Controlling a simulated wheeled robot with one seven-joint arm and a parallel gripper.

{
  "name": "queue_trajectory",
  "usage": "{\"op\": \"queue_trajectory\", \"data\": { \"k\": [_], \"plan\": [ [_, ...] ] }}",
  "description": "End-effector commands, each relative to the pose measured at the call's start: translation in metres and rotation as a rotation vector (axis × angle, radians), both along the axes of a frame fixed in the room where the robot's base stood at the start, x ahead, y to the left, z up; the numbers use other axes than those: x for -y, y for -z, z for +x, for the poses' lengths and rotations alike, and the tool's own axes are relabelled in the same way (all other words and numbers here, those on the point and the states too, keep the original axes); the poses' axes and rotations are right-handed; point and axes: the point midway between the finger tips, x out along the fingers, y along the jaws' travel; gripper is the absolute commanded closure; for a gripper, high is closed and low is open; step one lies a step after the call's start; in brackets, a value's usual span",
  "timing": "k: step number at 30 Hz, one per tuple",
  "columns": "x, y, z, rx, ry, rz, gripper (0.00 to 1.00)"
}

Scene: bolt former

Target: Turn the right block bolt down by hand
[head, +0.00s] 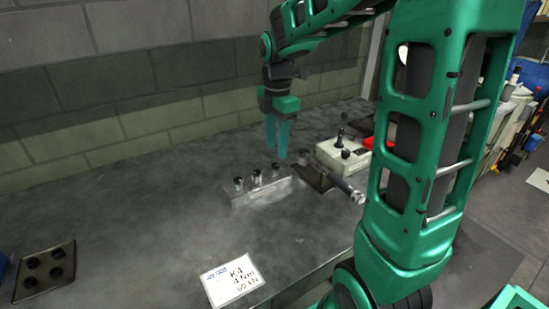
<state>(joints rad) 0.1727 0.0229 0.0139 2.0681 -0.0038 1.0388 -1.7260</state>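A grey metal block (262,192) sits on the dark bench top near the middle of the head view. Three dark bolts stand in a row on it: a left one (238,184), a middle one (256,178) and the right block bolt (275,171). The bolts look upright; how far each is screwed in is too small to tell. My gripper (277,152) points down with teal fingers, above and behind the right bolt in the picture, apparently apart from it. The two fingers look close together. Whether a gap lies between them is unclear, and no held object shows.
A pale box with black knobs (343,157) and a silver cylindrical tool (346,188) on a dark plate lie right of the block. A white card (233,282) lies in front. The bench between is clear. A block wall (150,110) stands behind.

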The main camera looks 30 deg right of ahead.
Motion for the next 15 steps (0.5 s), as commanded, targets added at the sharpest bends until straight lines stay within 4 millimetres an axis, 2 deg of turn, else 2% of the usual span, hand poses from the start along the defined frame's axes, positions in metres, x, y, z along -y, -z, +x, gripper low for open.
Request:
{"op": "queue_trajectory", "data": {
  "k": [3, 7, 15],
  "plan": [
    [0.000, 0.021, -0.001, -0.003, 0.000, 0.000, 0.62],
    [0.000, 0.037, 0.000, -0.003, 0.001, 0.000, 0.62],
    [0.000, 0.050, 0.000, 0.001, 0.001, 0.000, 0.62]
  ]
}}
